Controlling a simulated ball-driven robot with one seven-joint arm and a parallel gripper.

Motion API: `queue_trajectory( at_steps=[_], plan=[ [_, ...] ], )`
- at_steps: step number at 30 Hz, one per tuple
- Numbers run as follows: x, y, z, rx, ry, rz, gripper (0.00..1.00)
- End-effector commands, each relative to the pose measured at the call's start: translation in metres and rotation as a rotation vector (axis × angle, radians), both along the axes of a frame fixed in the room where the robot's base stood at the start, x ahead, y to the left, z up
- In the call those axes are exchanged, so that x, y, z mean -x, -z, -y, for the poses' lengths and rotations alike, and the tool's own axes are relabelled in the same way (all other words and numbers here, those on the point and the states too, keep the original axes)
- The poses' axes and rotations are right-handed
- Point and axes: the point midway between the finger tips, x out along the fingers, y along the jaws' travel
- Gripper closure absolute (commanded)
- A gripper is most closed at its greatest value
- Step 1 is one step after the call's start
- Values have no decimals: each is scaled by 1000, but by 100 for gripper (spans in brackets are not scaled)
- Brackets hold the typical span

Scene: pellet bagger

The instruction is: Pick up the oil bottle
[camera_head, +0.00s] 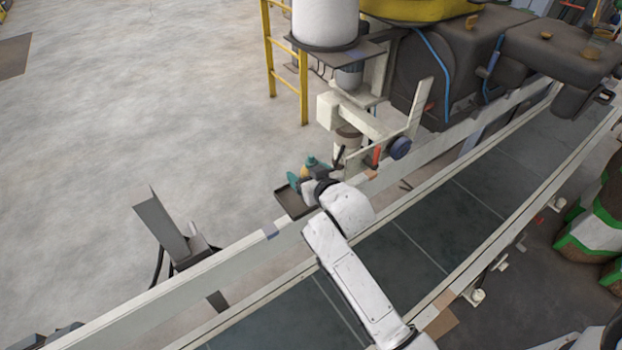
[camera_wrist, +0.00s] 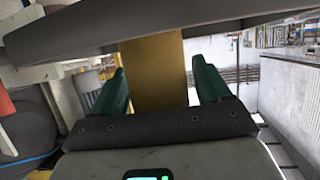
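The oil bottle (camera_wrist: 155,72) shows in the wrist view as a plain yellow-brown body between the two green fingers of my gripper (camera_wrist: 160,88). The left finger appears close against it or overlapping its edge. A narrow gap shows beside the right finger, so the gripper looks open around the bottle. In the head view a small yellow patch of the bottle (camera_head: 304,172) shows between the teal fingers of my gripper (camera_head: 302,172), above a dark tray (camera_head: 290,203). The rest of the bottle is hidden by my gripper and wrist.
The tray is fixed beside the conveyor's pale side rail (camera_head: 190,285). A machine post with an orange-red part (camera_head: 376,157) and a dark blue knob (camera_head: 400,148) stands close to the right of my gripper. Open concrete floor (camera_head: 150,110) lies left.

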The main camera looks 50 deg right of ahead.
Motion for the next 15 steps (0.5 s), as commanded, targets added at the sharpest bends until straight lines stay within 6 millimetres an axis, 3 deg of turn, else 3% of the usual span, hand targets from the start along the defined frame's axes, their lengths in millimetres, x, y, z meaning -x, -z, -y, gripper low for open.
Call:
queue_trajectory(
  at_steps=[2, 15],
  plan=[
    [0, 0, 0, 0, 0, 0, 32],
    [0, 0, 0, 0, 0, 0, 74]
  ],
)
